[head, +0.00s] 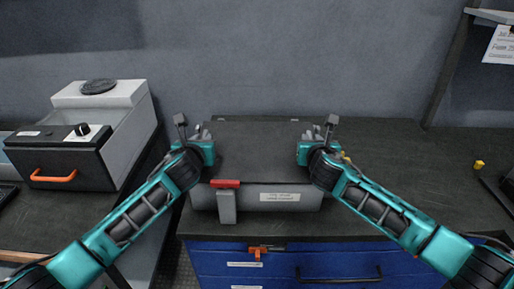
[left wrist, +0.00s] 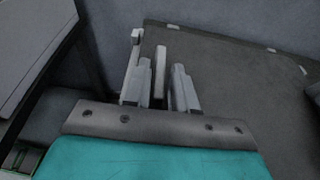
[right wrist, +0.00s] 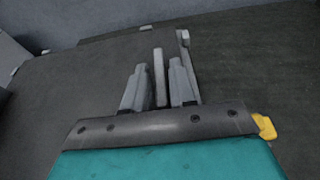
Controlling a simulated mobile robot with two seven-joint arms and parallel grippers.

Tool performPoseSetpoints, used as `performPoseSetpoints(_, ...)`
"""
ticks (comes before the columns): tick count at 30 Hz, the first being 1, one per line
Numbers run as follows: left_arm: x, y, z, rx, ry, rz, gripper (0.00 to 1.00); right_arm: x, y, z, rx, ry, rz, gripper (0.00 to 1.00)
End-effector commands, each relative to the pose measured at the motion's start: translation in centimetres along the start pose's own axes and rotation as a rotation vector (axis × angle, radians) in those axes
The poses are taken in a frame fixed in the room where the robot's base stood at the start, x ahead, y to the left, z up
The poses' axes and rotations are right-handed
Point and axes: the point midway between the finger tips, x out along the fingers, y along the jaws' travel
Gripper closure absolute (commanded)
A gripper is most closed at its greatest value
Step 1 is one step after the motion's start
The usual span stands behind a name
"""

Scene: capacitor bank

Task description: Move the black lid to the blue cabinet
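The black lid (head: 255,150) is a flat dark panel that looks level over a grey box (head: 297,198) with a label on its front. My left gripper (head: 195,135) is at the lid's left edge and my right gripper (head: 315,135) is at its right edge. The lid also fills much of the left wrist view (left wrist: 240,85) and the right wrist view (right wrist: 75,85). In each wrist view a thin grey bar stands between the two fingers. I cannot tell if the fingers press on it. The blue cabinet (head: 215,262), with a dark top, is below the box.
A red-topped grey latch (head: 226,200) is on the box front. A grey device (head: 125,125) with a black knob and orange handle stands at the left. The dark worktop (head: 410,165) at the right is mostly clear, with a small yellow piece (head: 479,164) on it.

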Motion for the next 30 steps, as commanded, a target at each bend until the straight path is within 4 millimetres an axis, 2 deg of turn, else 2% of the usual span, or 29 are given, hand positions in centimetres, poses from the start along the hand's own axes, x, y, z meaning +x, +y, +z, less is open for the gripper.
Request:
performPoseSetpoints(1,-0.01,0.01,-0.02,0.0,0.0,0.0,0.79,-0.01,-0.01,-0.02,0.0,0.0,0.0,0.79)
performPoseSetpoints(8,-0.01,0.0,-0.03,0.0,0.0,0.0,1.0,-0.01,-0.02,-0.04,0.0,0.001,0.0,1.0)
performPoseSetpoints(30,-0.13,-0.05,0.43,0.0,-0.002,-0.001,1.0,-0.12,0.02,0.4,0.0,-0.001,0.001,1.0)
